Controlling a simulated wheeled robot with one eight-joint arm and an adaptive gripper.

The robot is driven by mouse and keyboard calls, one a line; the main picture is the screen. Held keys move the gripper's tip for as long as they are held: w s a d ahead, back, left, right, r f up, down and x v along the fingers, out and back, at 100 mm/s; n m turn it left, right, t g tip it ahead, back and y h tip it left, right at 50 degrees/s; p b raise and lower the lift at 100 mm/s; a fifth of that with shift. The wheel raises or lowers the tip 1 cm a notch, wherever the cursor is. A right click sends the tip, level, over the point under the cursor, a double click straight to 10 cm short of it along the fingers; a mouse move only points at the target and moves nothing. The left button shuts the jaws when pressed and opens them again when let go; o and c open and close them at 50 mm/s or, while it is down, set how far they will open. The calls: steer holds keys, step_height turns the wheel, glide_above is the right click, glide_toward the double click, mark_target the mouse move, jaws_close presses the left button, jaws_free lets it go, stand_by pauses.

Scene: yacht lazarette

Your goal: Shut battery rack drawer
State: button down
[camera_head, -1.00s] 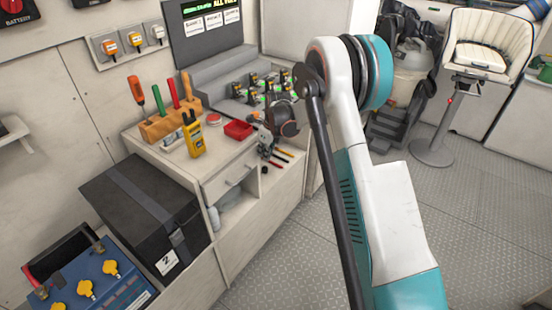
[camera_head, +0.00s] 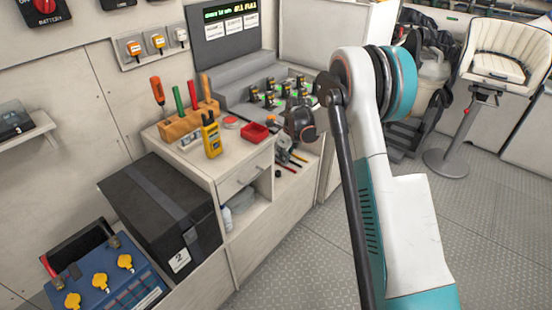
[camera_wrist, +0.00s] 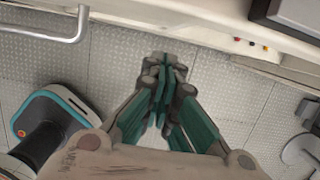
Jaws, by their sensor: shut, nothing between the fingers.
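My gripper shows in the wrist view (camera_wrist: 162,68) with its dark green fingers together and nothing between them, above the grey floor plates. In the head view my dark wrist is beside the front of the workbench, and the fingers are mostly hidden or too small to make out. A metal bar handle (camera_wrist: 55,37) shows at top left in the wrist view, apart from my fingers.
On the bench stand a wooden tool block (camera_head: 188,122), a yellow meter (camera_head: 211,138), a red tray (camera_head: 254,132) and several upright cells. A black box (camera_head: 160,212) and a blue battery (camera_head: 105,282) are at lower left. Floor (camera_head: 310,260) is clear before the cabinet.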

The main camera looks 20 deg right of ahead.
steer(key=s+r+n+t+p, duration=0.1)
steer(key=s+r+n+p, duration=0.3)
steer(key=r, duration=0.7)
steer(key=s+r+n, duration=0.2)
steer(key=s+r, duration=0.4)
steer(key=r, duration=0.4)
steer(key=s+a+r+n+t+h, duration=0.1)
steer(key=s+a+r+n, duration=0.1)
steer(key=s+r+n, duration=0.75)
steer(key=s+a+n+t, duration=0.1)
steer(key=s+n, duration=0.5)
steer(key=s, duration=0.5)
steer(key=s+a+f+n+t, duration=0.1)
steer(key=s+n+t, duration=0.1)
steer(key=s+n, duration=0.5)
steer(key=shift+s+a+f+h, duration=0.15)
steer(key=shift+s+f+h, duration=0.15)
steer(key=shift+s, duration=2.35)
